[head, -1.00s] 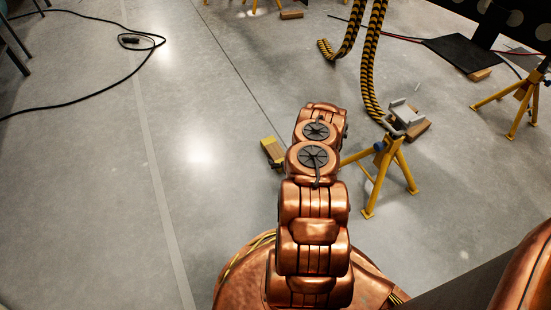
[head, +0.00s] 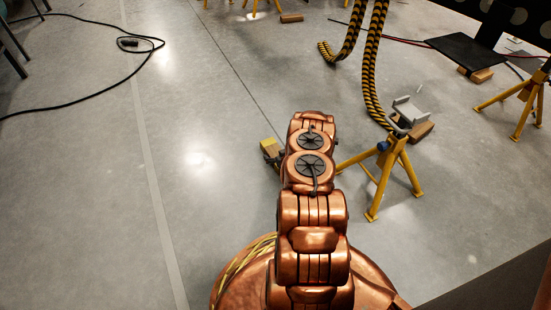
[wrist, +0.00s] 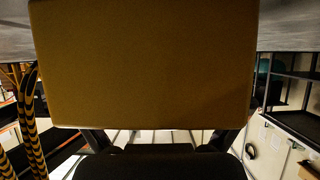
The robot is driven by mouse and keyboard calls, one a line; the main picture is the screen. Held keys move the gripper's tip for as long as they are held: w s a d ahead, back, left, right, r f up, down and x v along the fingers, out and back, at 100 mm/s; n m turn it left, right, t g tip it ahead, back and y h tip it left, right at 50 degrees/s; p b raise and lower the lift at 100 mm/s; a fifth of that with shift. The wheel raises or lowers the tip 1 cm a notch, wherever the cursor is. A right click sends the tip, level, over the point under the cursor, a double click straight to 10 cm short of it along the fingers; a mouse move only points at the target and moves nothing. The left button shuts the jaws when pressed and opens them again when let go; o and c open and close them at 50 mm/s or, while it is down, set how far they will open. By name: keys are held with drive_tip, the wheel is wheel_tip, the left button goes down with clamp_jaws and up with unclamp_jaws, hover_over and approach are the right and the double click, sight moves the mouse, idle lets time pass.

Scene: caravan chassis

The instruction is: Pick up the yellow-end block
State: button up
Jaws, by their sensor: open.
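The yellow-end block (head: 269,146) shows just left of my copper arm in the head view, on or close to the grey floor. Its right part is hidden by the arm. In the wrist view a broad, plain yellow-brown block face (wrist: 145,65) fills the upper middle, very close to the camera. My gripper (wrist: 158,140) is open at the bottom of that view, its dark fingers spread near the block's lower edge. I cannot tell whether they touch it. In the head view my gripper is mostly hidden behind the arm.
A yellow stand (head: 388,175) is close to the right of my arm. Striped hoses (head: 371,75) hang beyond.

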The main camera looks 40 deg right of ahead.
drive_tip(key=c, duration=1.4)
drive_tip(key=shift+c, duration=0.2)
drive_tip(key=shift+r, duration=0.15)
